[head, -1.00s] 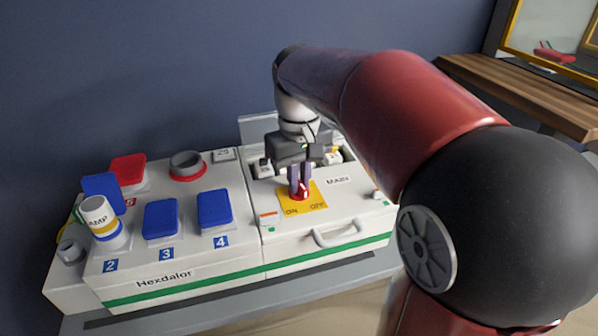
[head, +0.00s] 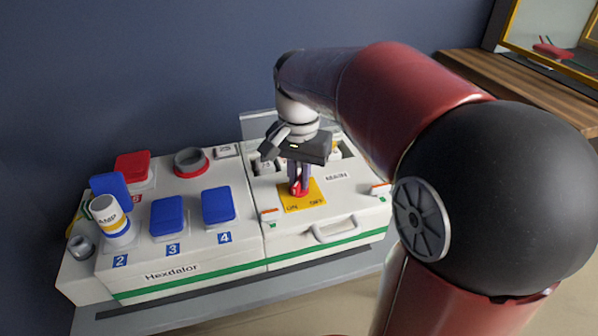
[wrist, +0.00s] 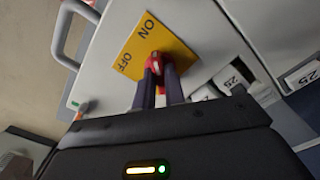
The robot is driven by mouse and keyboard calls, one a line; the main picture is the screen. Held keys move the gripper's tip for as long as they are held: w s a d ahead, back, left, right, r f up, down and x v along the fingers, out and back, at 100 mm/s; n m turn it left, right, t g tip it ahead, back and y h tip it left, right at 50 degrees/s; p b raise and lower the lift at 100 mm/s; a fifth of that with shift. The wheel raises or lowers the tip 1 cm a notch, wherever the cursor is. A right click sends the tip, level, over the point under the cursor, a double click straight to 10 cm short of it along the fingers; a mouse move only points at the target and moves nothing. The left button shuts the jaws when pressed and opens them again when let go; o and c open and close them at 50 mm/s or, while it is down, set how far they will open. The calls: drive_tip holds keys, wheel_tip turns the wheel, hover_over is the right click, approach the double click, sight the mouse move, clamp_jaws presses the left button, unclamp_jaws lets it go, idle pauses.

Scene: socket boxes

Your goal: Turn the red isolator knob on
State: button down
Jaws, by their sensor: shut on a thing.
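The red isolator knob (head: 299,189) sits on a yellow plate (head: 313,199) marked ON at the left and OFF at the right, on the right-hand box. My gripper (head: 299,184) reaches down from above with its fingers shut on the knob. In the wrist view the gripper (wrist: 159,70) holds the red knob (wrist: 172,44) between its two fingers, and the yellow plate (wrist: 131,58) reads ON and OFF. The fingers hide part of the knob, and I cannot tell exactly which mark it points to.
A left-hand box (head: 205,252) carries blue covers (head: 167,215), a red cover (head: 133,166), a grey round socket (head: 191,161) and a white plug (head: 107,218). A handle (head: 334,232) is on the right box's front. A wooden bench (head: 520,85) stands at the right.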

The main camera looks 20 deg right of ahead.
sight(299, 180)
drive_tip(key=shift+m, duration=0.6)
drive_tip(key=c, duration=1.5)
unclamp_jaws()
drive_tip(key=shift+o, duration=0.2)
wheel_tip(299, 180, up, 8)
drive_tip(key=shift+f+p, duration=0.1)
drive_tip(key=shift+p, duration=0.5)
